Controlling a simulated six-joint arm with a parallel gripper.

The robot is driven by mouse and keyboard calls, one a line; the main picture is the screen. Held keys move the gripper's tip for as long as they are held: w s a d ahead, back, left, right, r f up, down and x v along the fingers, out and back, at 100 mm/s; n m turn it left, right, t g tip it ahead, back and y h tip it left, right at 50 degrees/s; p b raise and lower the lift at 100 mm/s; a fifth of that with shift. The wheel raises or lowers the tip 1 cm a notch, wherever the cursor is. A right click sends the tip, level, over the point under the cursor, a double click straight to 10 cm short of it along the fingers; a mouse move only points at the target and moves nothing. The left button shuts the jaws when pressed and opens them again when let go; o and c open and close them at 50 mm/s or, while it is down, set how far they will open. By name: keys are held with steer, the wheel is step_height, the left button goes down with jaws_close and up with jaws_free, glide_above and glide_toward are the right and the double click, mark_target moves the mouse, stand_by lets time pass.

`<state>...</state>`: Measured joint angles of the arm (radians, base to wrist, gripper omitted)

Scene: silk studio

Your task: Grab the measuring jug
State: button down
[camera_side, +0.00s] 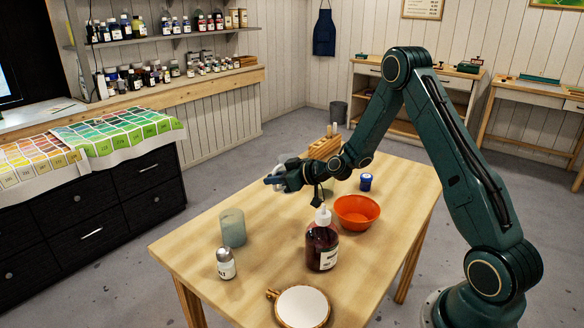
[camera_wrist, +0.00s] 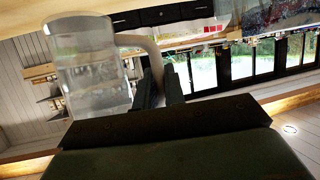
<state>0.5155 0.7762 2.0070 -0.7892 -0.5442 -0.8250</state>
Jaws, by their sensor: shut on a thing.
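The measuring jug (camera_wrist: 84,72) is a clear, see-through vessel with a pale handle (camera_wrist: 152,48) at the left of the wrist view. My gripper (camera_wrist: 160,84) is shut on the handle, with the jug's body beside the fingers. In the side view my gripper (camera_side: 274,180) is raised above the far left part of the table. The jug is hard to make out there, faint against the floor and partly hidden by the gripper.
A wooden block (camera_side: 325,148) stands at the back.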

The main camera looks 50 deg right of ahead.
steer(key=shift+r, duration=5.65)
steer(key=shift+r, duration=0.1)
